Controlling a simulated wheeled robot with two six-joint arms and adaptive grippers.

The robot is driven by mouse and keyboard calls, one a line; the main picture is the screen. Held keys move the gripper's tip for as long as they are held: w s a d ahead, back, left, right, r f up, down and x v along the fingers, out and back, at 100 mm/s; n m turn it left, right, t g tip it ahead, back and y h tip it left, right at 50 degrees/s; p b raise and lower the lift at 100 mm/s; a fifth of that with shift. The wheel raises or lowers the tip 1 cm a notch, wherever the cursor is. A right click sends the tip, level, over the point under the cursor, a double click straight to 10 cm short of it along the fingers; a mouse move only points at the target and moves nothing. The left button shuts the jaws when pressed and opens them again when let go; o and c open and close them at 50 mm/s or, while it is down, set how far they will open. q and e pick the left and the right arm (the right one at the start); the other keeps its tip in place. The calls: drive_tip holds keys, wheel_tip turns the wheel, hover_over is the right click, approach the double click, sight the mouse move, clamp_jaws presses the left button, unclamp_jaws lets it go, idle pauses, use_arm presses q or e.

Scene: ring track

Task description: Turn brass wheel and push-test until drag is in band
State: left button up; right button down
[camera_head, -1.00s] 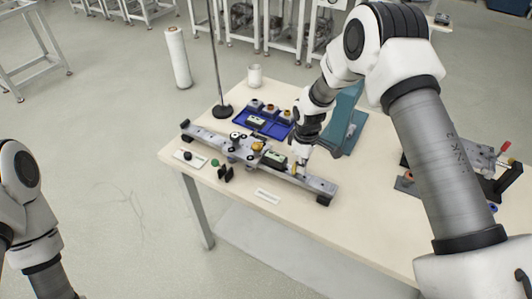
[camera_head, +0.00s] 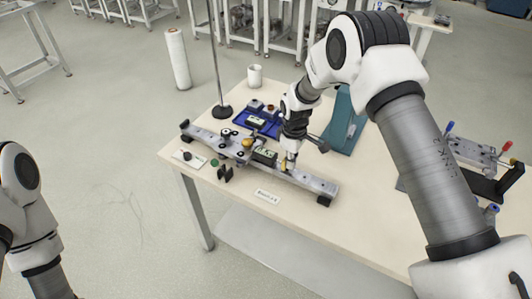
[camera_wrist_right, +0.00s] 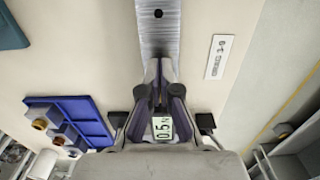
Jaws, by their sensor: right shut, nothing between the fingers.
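In the head view a carriage with a brass wheel (camera_head: 247,143) sits on a long metal rail (camera_head: 312,183). A gauge with a small display (camera_head: 265,156) is on the right side of the carriage. My right gripper (camera_head: 287,170) is shut and empty, low over the rail beside the gauge and a small yellow part (camera_head: 283,165); contact is too small to tell. In the right wrist view the display (camera_wrist_right: 161,127) appears to read 0.5 N, between my finger linkages, and the rail (camera_wrist_right: 158,38) runs upward. My left arm shows at the left edge; its gripper is out of frame.
A blue tray (camera_head: 241,124) with several blocks lies behind the rail. A white cup (camera_head: 254,76), a stand base (camera_head: 222,112) and a teal fixture (camera_head: 343,125) stand farther back. A label plate (camera_head: 267,197) and black knob (camera_head: 225,174) lie in front.

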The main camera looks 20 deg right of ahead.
drive_tip(key=shift+w+a+b, duration=0.5)
drive_tip(key=shift+w+a, duration=1)
drive_tip(key=shift+w, duration=0.2)
drive_tip(key=shift+s+d+r+p, duration=0.6)
drive_tip(key=shift+s+r+p, duration=0.15)
drive_tip(key=shift+p, duration=0.3)
drive_tip(key=shift+s+d+r+p, duration=0.3)
drive_tip(key=shift+s+d+p, duration=0.05)
drive_tip(key=shift+s+d, duration=0.1)
